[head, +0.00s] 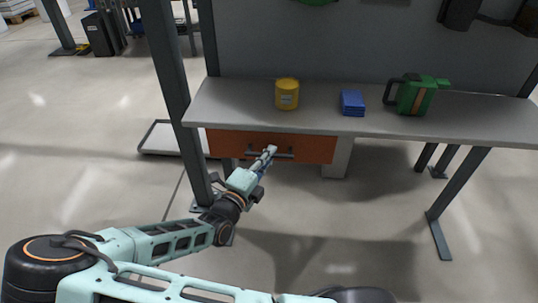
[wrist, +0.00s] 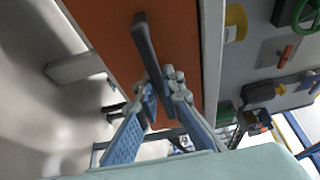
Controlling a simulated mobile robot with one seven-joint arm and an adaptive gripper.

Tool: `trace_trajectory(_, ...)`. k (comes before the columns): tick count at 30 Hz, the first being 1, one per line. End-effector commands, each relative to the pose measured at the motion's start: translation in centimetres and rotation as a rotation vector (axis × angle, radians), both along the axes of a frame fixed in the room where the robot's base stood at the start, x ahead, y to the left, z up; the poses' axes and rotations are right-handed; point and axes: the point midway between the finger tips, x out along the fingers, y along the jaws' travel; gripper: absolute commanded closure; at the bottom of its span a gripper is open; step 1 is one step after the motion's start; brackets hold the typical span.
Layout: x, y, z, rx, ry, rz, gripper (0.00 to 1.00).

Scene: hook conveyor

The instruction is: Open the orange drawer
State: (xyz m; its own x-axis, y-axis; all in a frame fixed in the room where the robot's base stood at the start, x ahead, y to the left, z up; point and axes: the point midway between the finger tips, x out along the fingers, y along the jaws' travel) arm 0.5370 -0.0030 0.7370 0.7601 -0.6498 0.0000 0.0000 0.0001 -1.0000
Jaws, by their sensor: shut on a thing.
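The orange drawer (head: 312,148) is under the left part of the workbench, its front close under the tabletop edge, and no gap is visible. Its dark bar handle (head: 286,155) runs across the front. In the wrist view the orange front (wrist: 110,32) fills the upper middle, with the handle (wrist: 146,42) standing out from it. The fingers hide part of the handle.
On the workbench top (head: 220,103) stand a yellow canister (head: 287,94), a blue stack (head: 352,103) and a green watering can (head: 415,96). The floor in front of the drawer is clear apart from my arm.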

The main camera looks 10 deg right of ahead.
Motion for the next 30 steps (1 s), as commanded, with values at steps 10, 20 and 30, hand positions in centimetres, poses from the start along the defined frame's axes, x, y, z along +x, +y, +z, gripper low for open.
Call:
trace_trajectory(10, -3.4, 1.2, 0.5, 0.001, 0.004, 0.002, 1.00)
trace_trajectory(20, -10.6, 3.5, 0.4, 0.000, 0.005, 0.003, 1.00)
trace_trajectory(30, -15.9, 5.3, 0.1, 0.000, 0.001, 0.003, 1.00)
